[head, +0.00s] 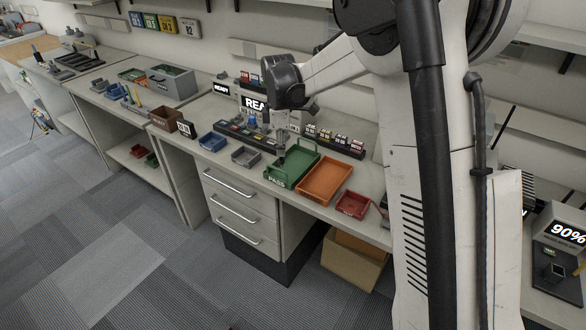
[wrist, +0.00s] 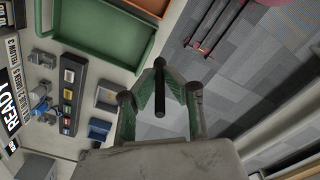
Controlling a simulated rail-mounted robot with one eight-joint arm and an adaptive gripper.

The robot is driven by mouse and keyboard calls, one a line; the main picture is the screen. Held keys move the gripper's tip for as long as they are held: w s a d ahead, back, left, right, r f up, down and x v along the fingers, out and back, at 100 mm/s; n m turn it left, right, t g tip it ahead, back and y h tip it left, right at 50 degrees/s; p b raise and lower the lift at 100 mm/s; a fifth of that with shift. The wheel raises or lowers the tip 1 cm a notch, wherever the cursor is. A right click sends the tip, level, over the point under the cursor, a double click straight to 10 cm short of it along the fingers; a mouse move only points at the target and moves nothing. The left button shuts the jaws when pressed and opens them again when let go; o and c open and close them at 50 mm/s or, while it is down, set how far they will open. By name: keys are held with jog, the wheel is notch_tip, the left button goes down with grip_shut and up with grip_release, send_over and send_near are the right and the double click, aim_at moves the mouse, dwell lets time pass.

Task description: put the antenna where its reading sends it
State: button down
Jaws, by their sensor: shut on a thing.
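The antenna (wrist: 159,88) is a black rod. My gripper (wrist: 160,104) is shut on it, with a finger on either side, in the wrist view. In the head view my gripper (head: 284,132) is above the bench, near the back left corner of the green tray (head: 284,181), which is marked PASS. The antenna is small and dark there. An orange tray (head: 325,181) is right of the green one, and a smaller red tray (head: 353,204) is further right. The READY screen (head: 254,103) stands behind, partly covered by my arm. A device at far right shows 90% (head: 567,234).
A blue bin (head: 212,142) and a grey bin (head: 245,157) lie left of the green tray. Dark racks with small coloured items (head: 334,140) stand along the back. A brown box (head: 165,118) is further left. The floor in front is clear.

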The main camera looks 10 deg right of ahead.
jog(key=w+n, duration=0.1)
send_over(293, 167)
notch_tip(293, 167, down, 6)
jog(key=shift+n, duration=0.4)
jog(key=shift+s+f+p, duration=0.15)
jog(key=shift+f+p, duration=0.25)
jog(key=shift+f, duration=1.7)
jog(key=shift+f, duration=0.15)
jog(key=c, duration=2.3)
grip_release()
jog(key=o, duration=0.5)
